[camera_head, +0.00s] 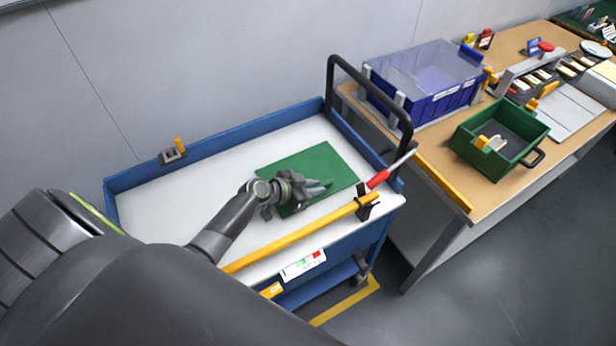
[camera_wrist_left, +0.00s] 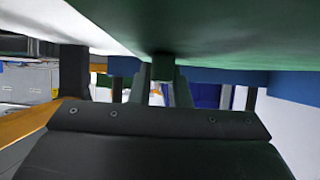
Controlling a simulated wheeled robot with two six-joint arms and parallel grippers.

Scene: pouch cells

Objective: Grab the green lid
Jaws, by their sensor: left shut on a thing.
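The green lid (camera_head: 330,163) is a flat green rectangle over the white top of the blue cart. My left gripper (camera_head: 322,186) reaches over its middle from the left and hides part of it. In the left wrist view the lid (camera_wrist_left: 230,40) spans the top of the picture. There the fingers of my left gripper (camera_wrist_left: 162,85) are shut on a small green knob (camera_wrist_left: 162,68) of the lid. Whether the lid rests on the cart or is slightly raised, I cannot tell. My right gripper is not in view.
The cart (camera_head: 150,178) has a black handle (camera_head: 370,75) and a yellow bar (camera_head: 300,234) along its front. The table (camera_head: 470,200) at the right bears a green box (camera_head: 470,157) and a blue bin (camera_head: 440,107). The cart top left of the lid is clear.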

